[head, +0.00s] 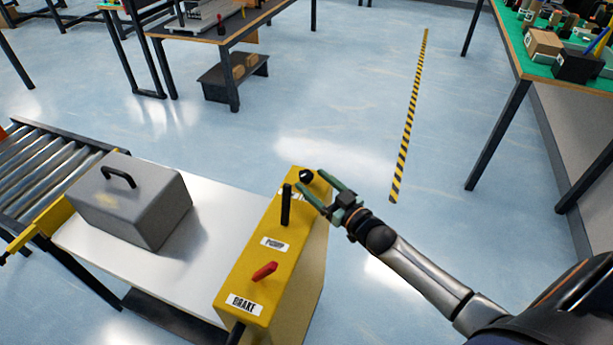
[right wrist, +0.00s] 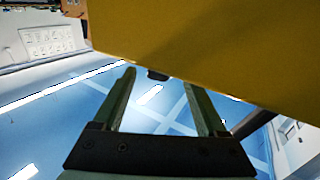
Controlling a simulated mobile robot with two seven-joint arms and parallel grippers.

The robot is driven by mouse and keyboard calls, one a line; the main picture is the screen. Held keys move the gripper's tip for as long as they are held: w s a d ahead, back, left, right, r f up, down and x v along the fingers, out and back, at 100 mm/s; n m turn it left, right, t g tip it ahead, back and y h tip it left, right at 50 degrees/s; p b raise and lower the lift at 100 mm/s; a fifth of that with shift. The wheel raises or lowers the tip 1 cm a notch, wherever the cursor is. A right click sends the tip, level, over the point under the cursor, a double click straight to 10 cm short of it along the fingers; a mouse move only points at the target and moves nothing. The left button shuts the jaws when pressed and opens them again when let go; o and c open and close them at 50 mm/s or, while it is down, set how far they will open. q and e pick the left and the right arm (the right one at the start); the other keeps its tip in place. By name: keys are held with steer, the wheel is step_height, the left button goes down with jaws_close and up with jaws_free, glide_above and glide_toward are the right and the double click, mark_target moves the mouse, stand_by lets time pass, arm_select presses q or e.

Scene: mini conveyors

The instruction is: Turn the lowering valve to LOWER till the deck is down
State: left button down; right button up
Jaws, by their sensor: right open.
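A yellow control box (head: 250,255) carries a black knob (head: 306,175) at its far end, which looks like the lowering valve; its label is mostly covered. My right gripper (head: 311,181) is open, its green fingers at the far right edge of the box, close to the knob. I cannot tell whether they touch it. In the right wrist view the open fingers (right wrist: 165,82) point towards the yellow box (right wrist: 200,45), with a small dark part (right wrist: 157,75) under its edge between them. The white deck (head: 200,255) lies left of the box. My left gripper is out of view.
A grey case (head: 130,205) stands on the deck beside a roller conveyor (head: 45,170). The box also has a black upright lever (head: 286,205), a PUMP label, a red lever (head: 264,272) and a BRAKE label. Open floor lies beyond, with a striped line (head: 409,120).

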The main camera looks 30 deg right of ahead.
mark_target(311, 180)
steer(key=shift+x, duration=1.75)
steer(key=shift+c, duration=0.2)
jaws_close()
